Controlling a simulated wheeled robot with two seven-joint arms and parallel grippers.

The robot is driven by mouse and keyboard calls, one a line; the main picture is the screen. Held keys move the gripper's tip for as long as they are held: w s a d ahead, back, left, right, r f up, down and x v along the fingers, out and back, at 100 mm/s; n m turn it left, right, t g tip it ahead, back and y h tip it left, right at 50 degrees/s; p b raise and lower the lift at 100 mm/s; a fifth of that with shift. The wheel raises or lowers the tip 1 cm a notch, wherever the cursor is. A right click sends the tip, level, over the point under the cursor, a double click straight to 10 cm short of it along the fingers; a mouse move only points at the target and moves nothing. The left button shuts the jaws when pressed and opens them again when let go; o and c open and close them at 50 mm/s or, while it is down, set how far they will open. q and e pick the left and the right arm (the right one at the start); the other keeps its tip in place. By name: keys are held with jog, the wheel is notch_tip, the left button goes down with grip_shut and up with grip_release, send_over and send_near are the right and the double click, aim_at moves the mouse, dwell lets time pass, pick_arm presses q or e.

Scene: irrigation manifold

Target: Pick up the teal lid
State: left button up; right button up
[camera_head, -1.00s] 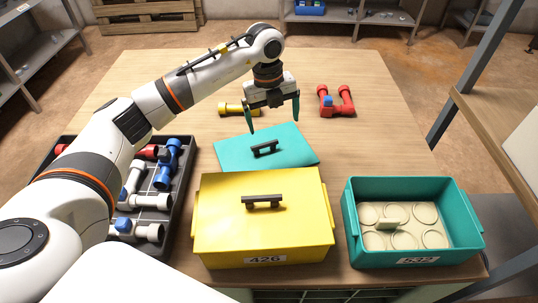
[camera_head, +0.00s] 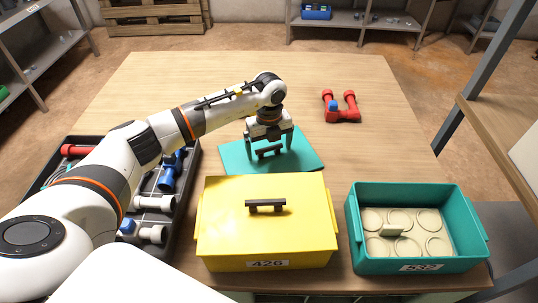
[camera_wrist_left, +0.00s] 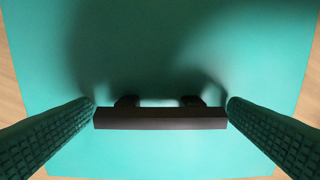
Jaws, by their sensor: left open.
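The teal lid (camera_head: 300,162) lies flat on the wooden table behind the yellow box. Its dark bar handle (camera_head: 270,152) stands up from its middle. My left gripper (camera_head: 269,157) is over the lid, with its fingers down on either side of the handle. In the left wrist view the handle (camera_wrist_left: 160,119) lies crosswise between the two green textured fingers (camera_wrist_left: 160,112), one near each end. The fingers are open, and I cannot tell whether either touches the handle. My right gripper does not show.
A closed yellow box (camera_head: 225,230) labelled 426 stands in front of the lid. An open teal box (camera_head: 362,254) with round recesses is at the right. A dark tray (camera_head: 186,193) of pipe fittings is at the left. A red fitting (camera_head: 341,115) lies behind.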

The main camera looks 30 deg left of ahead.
pick_arm(q)
jog(key=shift+f, duration=0.35)
jog(key=c, duration=1)
jog(key=shift+c, duration=0.5)
jog(key=shift+r, duration=0.2)
